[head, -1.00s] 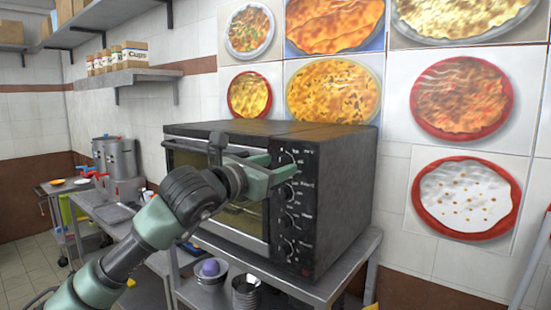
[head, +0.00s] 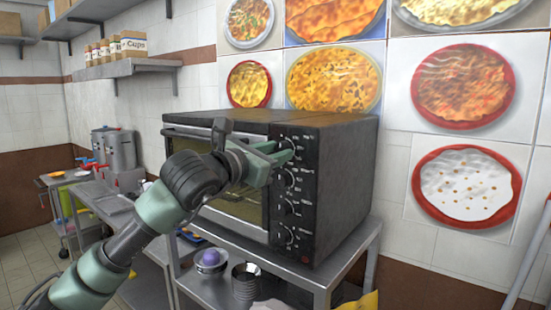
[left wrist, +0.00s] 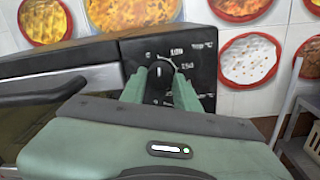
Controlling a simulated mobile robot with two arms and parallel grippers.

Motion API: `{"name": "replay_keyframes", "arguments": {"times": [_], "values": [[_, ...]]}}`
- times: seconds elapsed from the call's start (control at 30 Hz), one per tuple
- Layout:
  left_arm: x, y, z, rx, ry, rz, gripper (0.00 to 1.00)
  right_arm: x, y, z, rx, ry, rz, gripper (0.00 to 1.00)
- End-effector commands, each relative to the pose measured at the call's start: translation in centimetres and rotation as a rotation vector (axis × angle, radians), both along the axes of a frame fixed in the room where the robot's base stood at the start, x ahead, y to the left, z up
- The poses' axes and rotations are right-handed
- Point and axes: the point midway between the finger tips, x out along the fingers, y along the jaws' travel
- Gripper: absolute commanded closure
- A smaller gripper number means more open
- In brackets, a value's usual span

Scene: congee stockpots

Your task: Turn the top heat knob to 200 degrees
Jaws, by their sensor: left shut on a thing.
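The black toaster oven (head: 335,190) stands on a metal stand, with a column of several dark knobs on its front right panel. My left gripper (head: 286,151) is at the top heat knob, the uppermost one. In the left wrist view its two green fingers (left wrist: 161,86) are on either side of the top heat knob (left wrist: 160,72), shut on it. A white mark on the knob points about straight up in that view. Dial print, with numbers at the upper right, shows around the knob. My right gripper is not in view.
The oven's door handle (left wrist: 38,93) sticks out left of the panel in the left wrist view. The metal stand (head: 325,280) holds bowls on its lower shelf (head: 210,262). A wall shelf (head: 125,69) with boxes hangs at the left. Steel pots (head: 118,150) stand farther back.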

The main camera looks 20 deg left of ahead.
Motion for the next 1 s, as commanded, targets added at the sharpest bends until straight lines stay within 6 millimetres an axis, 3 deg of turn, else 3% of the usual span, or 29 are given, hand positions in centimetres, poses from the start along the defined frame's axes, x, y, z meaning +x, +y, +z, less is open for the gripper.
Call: {"name": "replay_keyframes", "arguments": {"times": [0.03,0.4,1.0], "values": [[0.0,0.0,-0.4,0.029,-0.015,-0.001,1.00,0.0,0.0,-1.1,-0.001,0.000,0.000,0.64],[0.0,0.0,-0.5,0.340,-0.127,0.001,1.00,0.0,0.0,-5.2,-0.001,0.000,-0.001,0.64],[0.0,0.0,-0.3,0.875,-0.319,-0.001,1.00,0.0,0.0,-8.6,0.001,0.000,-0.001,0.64]]}}
